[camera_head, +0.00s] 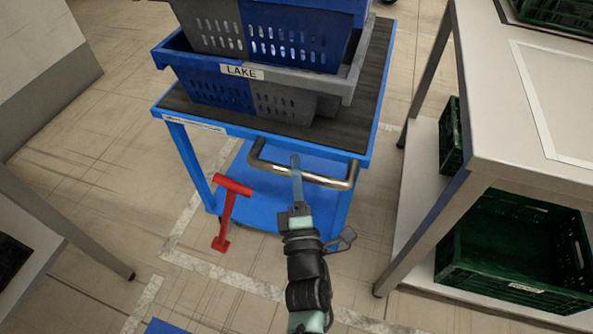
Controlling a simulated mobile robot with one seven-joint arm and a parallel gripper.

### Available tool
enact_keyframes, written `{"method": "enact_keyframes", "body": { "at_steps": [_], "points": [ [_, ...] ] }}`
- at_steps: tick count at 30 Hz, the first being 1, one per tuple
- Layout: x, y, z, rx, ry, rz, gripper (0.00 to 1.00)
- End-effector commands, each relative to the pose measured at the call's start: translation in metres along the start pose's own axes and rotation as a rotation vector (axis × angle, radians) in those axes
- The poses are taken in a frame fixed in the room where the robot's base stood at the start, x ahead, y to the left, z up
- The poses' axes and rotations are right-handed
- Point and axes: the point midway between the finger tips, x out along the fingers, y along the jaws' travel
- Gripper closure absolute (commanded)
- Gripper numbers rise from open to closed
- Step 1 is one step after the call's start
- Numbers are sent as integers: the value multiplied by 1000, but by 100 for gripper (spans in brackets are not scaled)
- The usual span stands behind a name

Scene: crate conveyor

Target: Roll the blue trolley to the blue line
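The blue trolley (178,130) stands ahead of me, with a dark ribbed top deck and a lower blue shelf. A bent metal handle bar (335,183) sticks out from its near side. My gripper (296,162) reaches to the middle of this bar, its blue finger overlapping the bar in the picture. The finger is seen edge-on, so I cannot tell whether it is around the bar or just above it. A red T-shaped lever (229,207) stands at the trolley's near left corner. A blue patch (163,326) shows at the bottom edge; I cannot tell whether it is the blue line.
Blue and grey crates (207,86), one labelled LAKE, are stacked on the trolley. A pale table (500,130) with green crates (480,275) on its lower shelf stands close on the right. Another table (60,215) is at left. Pale floor tape (200,262) runs below the trolley.

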Motion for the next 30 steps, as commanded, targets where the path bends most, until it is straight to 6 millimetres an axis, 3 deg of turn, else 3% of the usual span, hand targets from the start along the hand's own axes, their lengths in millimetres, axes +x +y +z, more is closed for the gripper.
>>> {"method": "enact_keyframes", "body": {
  "at_steps": [1, 5, 30],
  "points": [
    [0, 0, 0, 0, 0, 0, 77],
    [0, 0, 0, 0, 0, 0, 100],
    [0, 0, 0, 0, 0, 0, 100]
  ]
}}
